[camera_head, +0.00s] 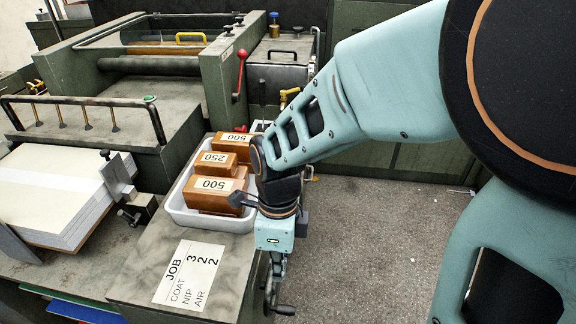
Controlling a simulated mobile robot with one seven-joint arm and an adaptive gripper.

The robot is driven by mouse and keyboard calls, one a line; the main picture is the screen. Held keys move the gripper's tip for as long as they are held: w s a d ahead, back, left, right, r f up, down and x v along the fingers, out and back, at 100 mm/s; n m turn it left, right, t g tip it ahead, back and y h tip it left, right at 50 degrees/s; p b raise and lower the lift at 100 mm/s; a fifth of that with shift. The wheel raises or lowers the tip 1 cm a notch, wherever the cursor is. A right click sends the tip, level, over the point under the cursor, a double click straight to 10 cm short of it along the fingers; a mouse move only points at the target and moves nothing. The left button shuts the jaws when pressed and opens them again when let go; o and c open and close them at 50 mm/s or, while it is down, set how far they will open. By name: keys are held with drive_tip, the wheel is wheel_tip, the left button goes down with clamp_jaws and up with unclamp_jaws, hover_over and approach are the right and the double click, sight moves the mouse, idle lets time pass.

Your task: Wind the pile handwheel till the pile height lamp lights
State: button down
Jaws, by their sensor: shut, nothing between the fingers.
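My gripper (277,268) hangs pointing down at the right side of the grey bench, seen from above and partly hidden by its own housing. Its fingers look shut. A dark handwheel (269,297) with a crank handle (286,310) shows just below the fingertips, at the bench's right side. Whether the fingers touch it I cannot tell. The pile of cream-topped board (60,192) lies at the left.
A white tray (176,213) with brown weight blocks (215,192) stands on the bench (208,262) beside my arm. A job card (189,274) lies in front of it. A red-knobbed lever (241,75) stands behind. Grey floor (370,235) is clear to the right.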

sight(279, 306)
drive_tip(key=f+b, duration=0.1)
drive_tip(key=f, duration=0.3)
drive_tip(key=f+b, duration=0.1)
drive_tip(key=f, duration=0.2)
drive_tip(key=s+f+b, duration=0.1)
drive_tip(key=f, duration=0.3)
drive_tip(key=shift+f+b, duration=0.3)
drive_tip(key=shift+b, duration=0.05)
drive_tip(key=shift+w+f, duration=0.1)
drive_tip(key=shift+f, duration=0.05)
